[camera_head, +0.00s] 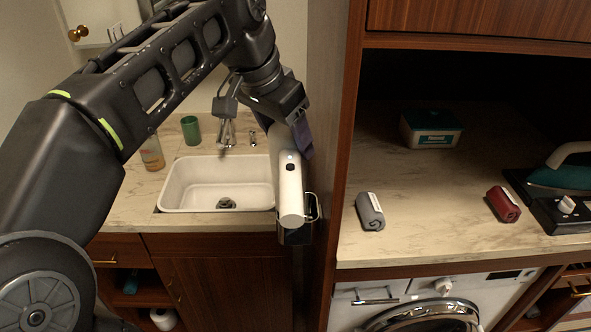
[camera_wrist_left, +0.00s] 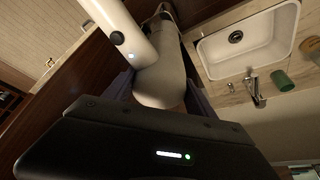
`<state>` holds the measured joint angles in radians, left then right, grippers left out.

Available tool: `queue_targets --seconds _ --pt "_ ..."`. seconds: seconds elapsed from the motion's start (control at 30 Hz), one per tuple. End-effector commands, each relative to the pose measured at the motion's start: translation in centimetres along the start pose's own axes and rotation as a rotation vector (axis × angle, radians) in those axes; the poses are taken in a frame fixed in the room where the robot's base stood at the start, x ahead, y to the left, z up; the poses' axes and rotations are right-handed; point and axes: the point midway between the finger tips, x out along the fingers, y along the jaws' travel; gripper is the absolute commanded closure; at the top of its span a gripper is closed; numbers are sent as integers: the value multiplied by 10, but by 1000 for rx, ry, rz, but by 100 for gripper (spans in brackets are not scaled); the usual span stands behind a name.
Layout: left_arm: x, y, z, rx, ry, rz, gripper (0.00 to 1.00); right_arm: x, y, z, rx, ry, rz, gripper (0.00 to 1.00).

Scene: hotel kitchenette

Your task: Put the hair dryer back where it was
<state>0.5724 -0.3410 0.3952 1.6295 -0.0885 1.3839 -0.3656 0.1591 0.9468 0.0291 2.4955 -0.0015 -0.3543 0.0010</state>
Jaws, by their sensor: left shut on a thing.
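The white hair dryer (camera_head: 290,192) hangs below my left gripper (camera_head: 284,136) in the head view, in front of the panel between the sink and the shelf. The left gripper is shut on it. In the left wrist view, the fingers of the gripper (camera_wrist_left: 158,92) clasp the hair dryer (camera_wrist_left: 113,28) on both sides. A dark holder (camera_head: 297,236) with a shiny rim is at the panel edge, right by the dryer's lower end. I cannot tell whether the dryer is inside it or only in front of it. My right gripper is not in view.
The white sink (camera_head: 176,188) and its faucet (camera_head: 226,132) are left of the dryer. A green cup (camera_head: 190,130) and a bottle (camera_head: 152,153) stand behind. The tall wood panel (camera_head: 335,130) is close on the right. A grey rolled towel (camera_head: 370,211) lies on the shelf beyond.

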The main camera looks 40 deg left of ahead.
Motion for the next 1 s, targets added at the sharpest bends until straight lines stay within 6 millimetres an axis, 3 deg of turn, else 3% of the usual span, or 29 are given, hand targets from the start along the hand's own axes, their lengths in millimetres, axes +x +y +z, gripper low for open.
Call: queue_targets --seconds 0.07,0.23,0.67,1.0 --pt "0 10 -11 1 1 0 100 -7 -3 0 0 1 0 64" --pt "24 8 2 -2 1 -1 100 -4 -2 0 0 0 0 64" --pt "31 8 5 0 2 -1 100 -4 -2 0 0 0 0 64" --pt "65 11 16 0 2 -2 100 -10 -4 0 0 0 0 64"
